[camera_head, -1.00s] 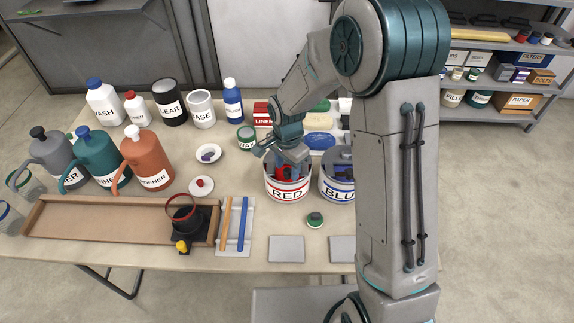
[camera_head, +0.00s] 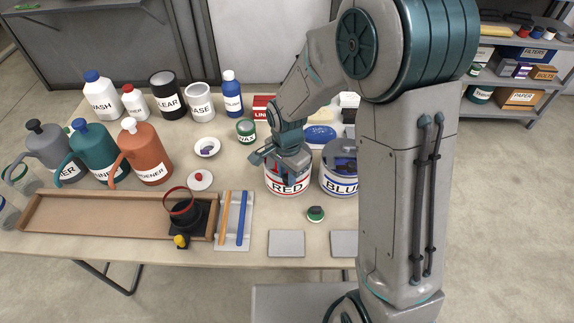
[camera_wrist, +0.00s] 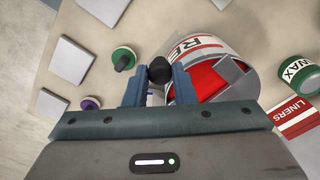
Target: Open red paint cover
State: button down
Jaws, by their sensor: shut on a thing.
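The red paint can (camera_head: 287,187), white with a RED label, stands on the table beside the blue paint can (camera_head: 341,182). My gripper (camera_head: 289,174) is low over the red can's front rim and hides most of its top. In the wrist view, the red can (camera_wrist: 208,49) is right of the fingers, with a red surface and grey parts at its top. My gripper (camera_wrist: 157,82) has a black rounded knob (camera_wrist: 159,69) between its fingers. I cannot tell whether the knob joins the cover.
A wax tin (camera_head: 246,131) and a red liners box (camera_head: 262,106) are behind. Bottles and jugs crowd the left; a wooden tray (camera_head: 110,238) lies in front of them.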

jog(key=shift+s, duration=1)
jog(key=c, duration=1.2)
grip_release()
notch_tip(320, 180, up, 14)
jog(key=b, duration=0.1)
jog(key=shift+f, duration=0.1)
jog(key=s+d+r+n+t, duration=0.2)
jog(key=s+d+n+t, duration=0.1)
jog(key=s+d+n, duration=0.6)
jog(key=s+d, duration=0.3)
jog(key=d, duration=0.2)
jog(key=shift+s+r+n, duration=0.2)
jog(key=shift+s+n, duration=0.1)
